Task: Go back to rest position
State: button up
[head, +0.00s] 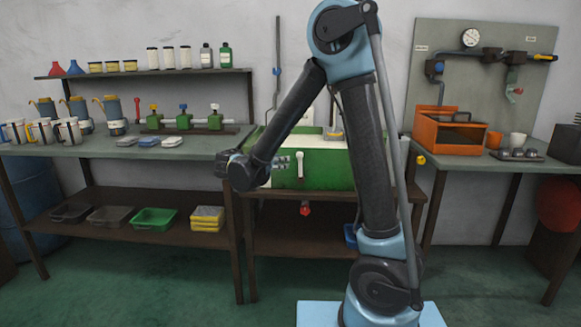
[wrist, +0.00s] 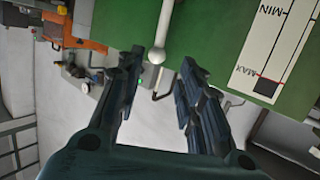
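My gripper (head: 282,162) is at the end of my bent arm, in front of the green machine (head: 325,168) in the head view. In the wrist view my gripper (wrist: 170,62) has its two dark fingers apart, with nothing held between them. The green machine (wrist: 225,40) fills the upper right there, with a MIN/MAX gauge (wrist: 277,45).
A left bench (head: 120,150) holds jugs, mugs and green valve blocks, with trays on its lower shelf. A right bench (head: 485,163) carries an orange box (head: 445,135) and cups. A red knob (head: 305,209) hangs below the machine. Green floor is open in front.

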jog(key=shift+d, duration=0.1)
jog(key=s+d+f+n+g+y, duration=0.15)
jog(key=s+d+g, duration=0.3)
jog(key=d, duration=0.75)
jog(key=s+d+f+n+g+y, duration=0.1)
jog(key=s+d+n+g, duration=0.3)
jog(key=d, duration=0.8)
jog(key=s+d+f+y, duration=0.2)
jog(key=s+f, duration=0.3)
jog(key=s, duration=0.6)
jog(key=s+d+f+n+g+y, duration=0.1)
jog(key=s+f+y, duration=0.3)
jog(key=s, duration=0.7)
jog(key=shift+s+d+f, duration=0.3)
jog(key=shift+d+f, duration=0.2)
jog(key=shift+d, duration=0.1)
jog(key=shift+n+g+y, duration=0.25)
